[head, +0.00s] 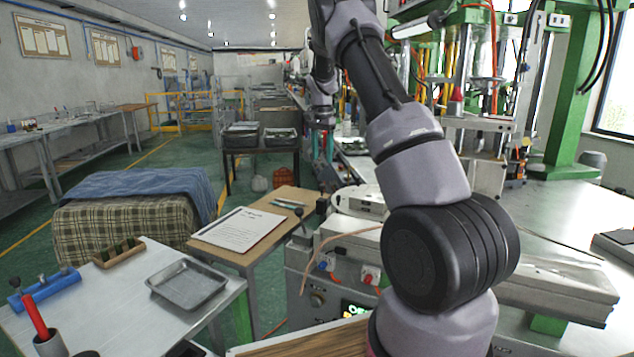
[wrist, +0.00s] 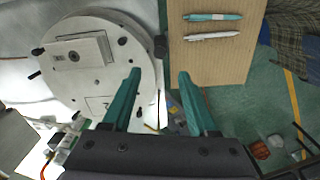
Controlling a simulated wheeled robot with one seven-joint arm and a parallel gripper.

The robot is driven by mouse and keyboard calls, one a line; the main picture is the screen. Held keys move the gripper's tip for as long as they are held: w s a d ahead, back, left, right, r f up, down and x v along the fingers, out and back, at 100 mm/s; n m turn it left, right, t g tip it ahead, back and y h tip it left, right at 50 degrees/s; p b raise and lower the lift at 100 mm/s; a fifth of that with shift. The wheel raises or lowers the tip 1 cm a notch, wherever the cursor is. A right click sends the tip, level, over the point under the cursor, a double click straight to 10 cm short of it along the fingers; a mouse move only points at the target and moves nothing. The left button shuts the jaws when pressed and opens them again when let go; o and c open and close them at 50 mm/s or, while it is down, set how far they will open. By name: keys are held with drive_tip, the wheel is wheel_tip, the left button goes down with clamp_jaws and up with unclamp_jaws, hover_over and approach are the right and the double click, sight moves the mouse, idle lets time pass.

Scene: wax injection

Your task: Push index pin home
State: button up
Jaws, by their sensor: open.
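A pale round metal plate (wrist: 80,88) with a raised rectangular block (wrist: 78,52) lies at the left in the wrist view. Several small dark pins or knobs stick out around its rim, one (wrist: 160,48) at its right edge beside the board. I cannot tell which one is the index pin or how far in it sits. My gripper (wrist: 160,74) is open, its two teal fingers apart with nothing between them. Its left finger overlaps the plate's right side in the picture; contact is not visible. In the head view my gripper (head: 324,146) hangs beyond the brown board, small and partly hidden.
A brown board (head: 240,236) holds a paper sheet (head: 238,229) and pens. A metal tray (head: 187,284) and a blue holder (head: 44,287) stand on the left table. Green-framed machinery (head: 570,95) fills the right. The green floor at left has open room.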

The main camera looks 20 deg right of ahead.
sight(322, 188)
wheel_tip(322, 188, down, 10)
drive_tip(key=shift+r, duration=0.1)
idle(0.4)
clamp_jaws()
idle(1.2)
